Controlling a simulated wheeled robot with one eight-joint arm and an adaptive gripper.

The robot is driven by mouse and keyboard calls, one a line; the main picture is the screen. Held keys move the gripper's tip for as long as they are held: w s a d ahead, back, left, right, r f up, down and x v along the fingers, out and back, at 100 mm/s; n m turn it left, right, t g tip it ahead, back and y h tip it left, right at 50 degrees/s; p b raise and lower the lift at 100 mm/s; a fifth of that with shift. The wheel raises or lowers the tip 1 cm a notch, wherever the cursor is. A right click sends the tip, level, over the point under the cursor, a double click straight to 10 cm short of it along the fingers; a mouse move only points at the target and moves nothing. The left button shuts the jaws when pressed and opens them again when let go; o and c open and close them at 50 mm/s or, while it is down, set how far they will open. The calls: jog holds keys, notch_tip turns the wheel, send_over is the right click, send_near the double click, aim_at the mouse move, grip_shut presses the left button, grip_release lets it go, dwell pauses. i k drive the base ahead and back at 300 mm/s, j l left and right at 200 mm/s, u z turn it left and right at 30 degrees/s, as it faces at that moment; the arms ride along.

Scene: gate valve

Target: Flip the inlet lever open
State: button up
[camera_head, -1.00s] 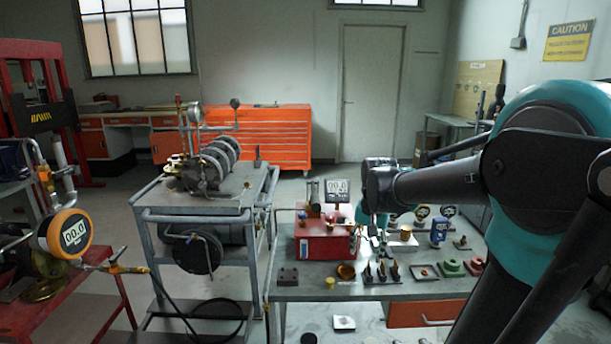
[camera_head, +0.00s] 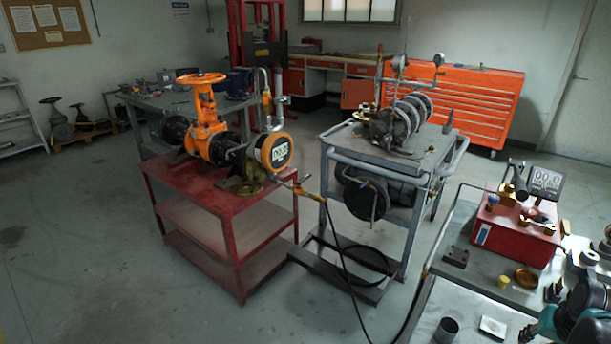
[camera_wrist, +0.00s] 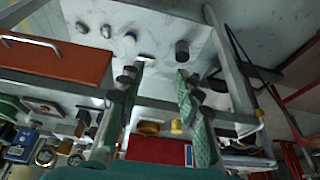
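An orange gate valve (camera_head: 203,125) with an orange handwheel stands on a red cart in the head view. In the head view my teal wrist is at the lower right corner, far from the valve.
The red cart (camera_head: 190,180) stands beside a grey cart (camera_head: 340,150) carrying a pump. A black hose (camera_head: 348,275) runs down between it and the workbench (camera_head: 455,290). A red box (camera_head: 515,232) and small parts crowd the bench. Floor left of the red cart is clear.

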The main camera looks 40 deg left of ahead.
aim_at(299, 181)
jog(key=i+j+u, duration=0.2)
jog(key=j, duration=0.25)
jog(key=i+j+u, duration=0.2)
jog(key=j, duration=0.25)
jog(key=i+j+u, duration=0.2)
jog(key=j, duration=0.25)
jog(key=i+j+u, duration=0.15)
jog(key=j, duration=0.25)
jog(key=i+j+u, duration=0.2)
jog(key=j, duration=0.15)
jog(key=i+l+u, duration=0.2)
jog(key=k+l, duration=0.05)
jog(key=l, duration=0.05)
